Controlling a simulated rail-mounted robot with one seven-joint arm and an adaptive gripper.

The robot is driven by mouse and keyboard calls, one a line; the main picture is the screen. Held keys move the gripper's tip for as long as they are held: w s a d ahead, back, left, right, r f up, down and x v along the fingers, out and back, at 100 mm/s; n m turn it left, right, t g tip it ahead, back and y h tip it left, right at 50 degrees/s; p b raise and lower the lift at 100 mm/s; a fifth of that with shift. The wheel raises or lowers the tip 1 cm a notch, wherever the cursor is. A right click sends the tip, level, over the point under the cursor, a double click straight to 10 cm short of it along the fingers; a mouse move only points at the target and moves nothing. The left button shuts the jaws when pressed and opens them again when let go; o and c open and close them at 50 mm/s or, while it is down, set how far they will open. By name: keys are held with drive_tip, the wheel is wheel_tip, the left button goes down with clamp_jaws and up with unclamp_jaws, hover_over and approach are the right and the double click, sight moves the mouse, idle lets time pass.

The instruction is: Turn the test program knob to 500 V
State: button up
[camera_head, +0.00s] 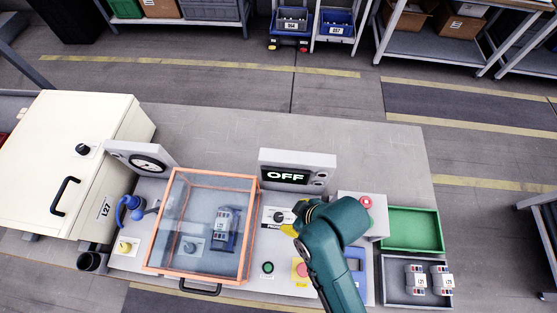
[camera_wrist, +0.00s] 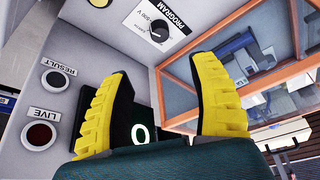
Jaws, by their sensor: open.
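The program knob (camera_wrist: 158,35) is round and black, on a white plate marked PROGRAM with a 500 V marking. In the wrist view it sits just beyond my open fingertips, between them and apart from both. The picture is tilted, so I cannot tell which marking its pointer is on. My gripper (camera_wrist: 158,68) has two yellow fingers spread wide with nothing between them. In the head view the knob (camera_head: 283,217) shows beside my green wrist, which hides most of the gripper. The display (camera_head: 285,176) behind it reads OFF.
A clear box with an orange frame (camera_head: 208,170) stands close left of the knob, with a device inside. A red button (camera_head: 366,202), a green tray (camera_head: 412,230) and a grey tray with two devices (camera_head: 392,300) are right. RESULT (camera_wrist: 57,80) and LIVE (camera_wrist: 39,134) lamps are dark.

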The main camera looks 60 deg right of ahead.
sight(279, 217)
drive_tip(key=b+x, duration=0.2)
drive_tip(key=x, duration=1.2)
drive_tip(key=shift+f+b, duration=0.2)
drive_tip(key=shift+b, duration=0.15)
drive_tip(key=shift+c, duration=0.4)
drive_tip(key=shift+s, duration=0.1)
clamp_jaws()
